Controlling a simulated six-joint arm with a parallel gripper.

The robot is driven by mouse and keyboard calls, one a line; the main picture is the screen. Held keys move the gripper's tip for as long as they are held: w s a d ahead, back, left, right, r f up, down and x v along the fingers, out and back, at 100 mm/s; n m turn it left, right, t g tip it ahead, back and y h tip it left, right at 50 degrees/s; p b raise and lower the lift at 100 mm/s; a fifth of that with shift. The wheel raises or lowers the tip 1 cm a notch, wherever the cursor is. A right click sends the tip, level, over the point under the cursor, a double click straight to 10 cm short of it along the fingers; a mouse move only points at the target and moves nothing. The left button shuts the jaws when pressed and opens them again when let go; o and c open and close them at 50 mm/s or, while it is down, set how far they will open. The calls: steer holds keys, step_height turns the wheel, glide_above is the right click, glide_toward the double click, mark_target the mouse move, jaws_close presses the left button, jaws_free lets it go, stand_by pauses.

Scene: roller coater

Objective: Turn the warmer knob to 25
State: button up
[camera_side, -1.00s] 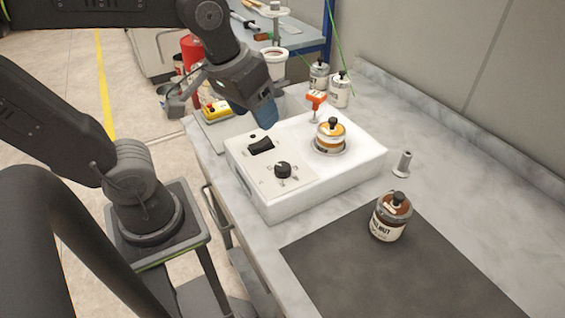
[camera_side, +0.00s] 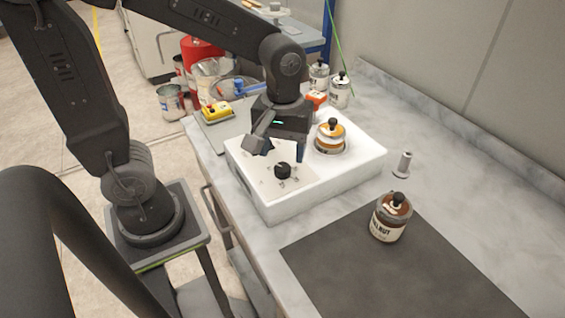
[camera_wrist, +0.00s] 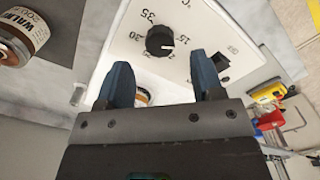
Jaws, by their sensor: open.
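The white warmer box (camera_side: 262,199) stands on the marble bench. Its black round warmer knob (camera_side: 283,170) sits on the top panel near the front left; it also shows in the wrist view (camera_wrist: 159,41), with a white pointer mark and numbers including 15, 30 and 35 around it. My gripper (camera_side: 279,152) hangs over the box just behind the knob, apart from it. In the wrist view my gripper (camera_wrist: 160,85) has two blue fingers spread apart with nothing between them at their tips. In the side view the gripper covers most of the black switch.
A jar with an orange-brown top (camera_side: 331,134) sits in the box's round well, close to my gripper. A small grey metal piece (camera_side: 403,164) stands right of the box. A yellow control box (camera_side: 216,111) lies behind left.

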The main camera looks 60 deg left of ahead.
mark_target(283, 167)
steer(key=shift+f, duration=2.2)
steer(key=c, duration=0.9)
